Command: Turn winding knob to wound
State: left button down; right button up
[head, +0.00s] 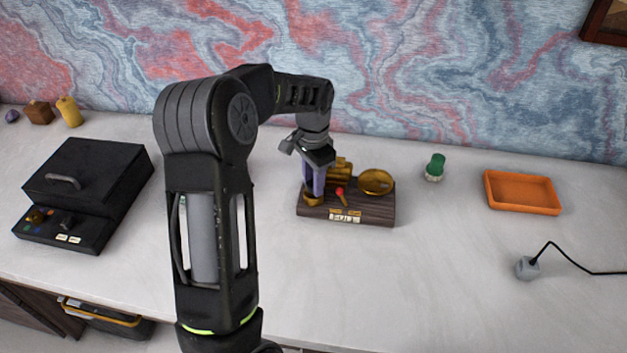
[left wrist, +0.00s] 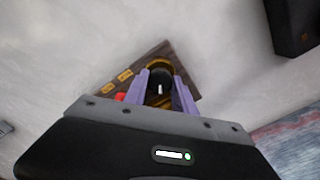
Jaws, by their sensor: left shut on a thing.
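The winding device is a dark wooden base (head: 375,212) with brass parts, a brass ring (head: 375,182) and a small lever with a red tip (head: 340,191). A label plate (head: 344,217) is on its front. My left gripper (head: 314,192) points down over the base's left end. In the left wrist view its purple fingers (left wrist: 160,88) are shut on the winding knob (left wrist: 160,80), which shows dark with a small white mark between them. The fingers hide part of the knob and base. My right gripper is not in view.
A black box with a handle (head: 90,180) stands at left. A green-topped object (head: 436,166), an orange tray (head: 520,192) and a grey plug with a black cable (head: 527,268) are at right. The desk in front of the base is clear.

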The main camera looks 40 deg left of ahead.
pick_arm(q)
jog(key=m, duration=0.5)
jog(key=shift+m, duration=0.3)
dwell(0.4)
jog(key=c, duration=1)
grip_release()
jog(key=shift+c, duration=0.2)
